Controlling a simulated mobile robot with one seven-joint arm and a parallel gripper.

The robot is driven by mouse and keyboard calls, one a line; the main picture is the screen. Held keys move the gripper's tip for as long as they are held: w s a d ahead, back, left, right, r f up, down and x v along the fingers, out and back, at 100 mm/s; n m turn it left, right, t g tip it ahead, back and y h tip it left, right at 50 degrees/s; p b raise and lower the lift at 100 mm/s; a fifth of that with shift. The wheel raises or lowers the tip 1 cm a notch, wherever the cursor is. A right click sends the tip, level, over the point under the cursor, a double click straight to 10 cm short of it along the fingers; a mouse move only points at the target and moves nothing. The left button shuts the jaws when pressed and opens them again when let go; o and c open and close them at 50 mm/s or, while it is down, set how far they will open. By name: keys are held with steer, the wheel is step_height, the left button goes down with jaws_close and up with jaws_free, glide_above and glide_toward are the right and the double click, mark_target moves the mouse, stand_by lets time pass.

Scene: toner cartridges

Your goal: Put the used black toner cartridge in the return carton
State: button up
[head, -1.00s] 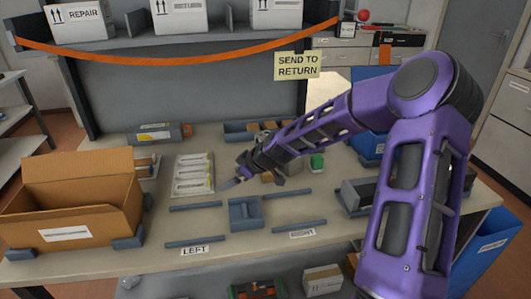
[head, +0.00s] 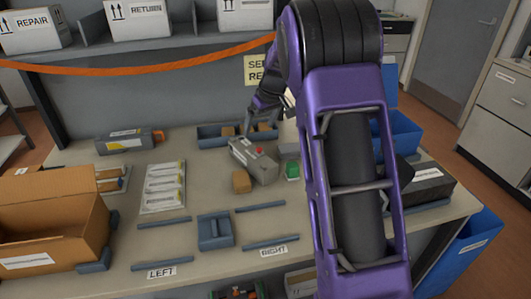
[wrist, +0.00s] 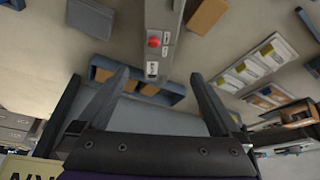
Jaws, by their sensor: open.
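A dark cartridge (head: 130,141) with a pale label and an orange end lies at the back left of the bench. Another dark, block-like item (head: 430,185) lies at the right, partly behind my arm. I cannot tell which is the used black cartridge. My gripper (head: 252,108) is above the back of the bench, near the blue-grey bin.
A grey device with a red button (head: 255,160) lies mid-bench beside a small brown block (head: 241,181). A blue-grey bin (head: 210,143) stands behind. A label board (head: 163,188) and a blue-grey holder (head: 215,231) are nearby. An orange strap (head: 140,66) crosses the shelf front.

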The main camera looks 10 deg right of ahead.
mark_target(251, 151)
steer(key=x, duration=1.7)
steer(key=shift+d+f, duration=0.1)
steer(key=shift+c, duration=0.3)
jaws_close()
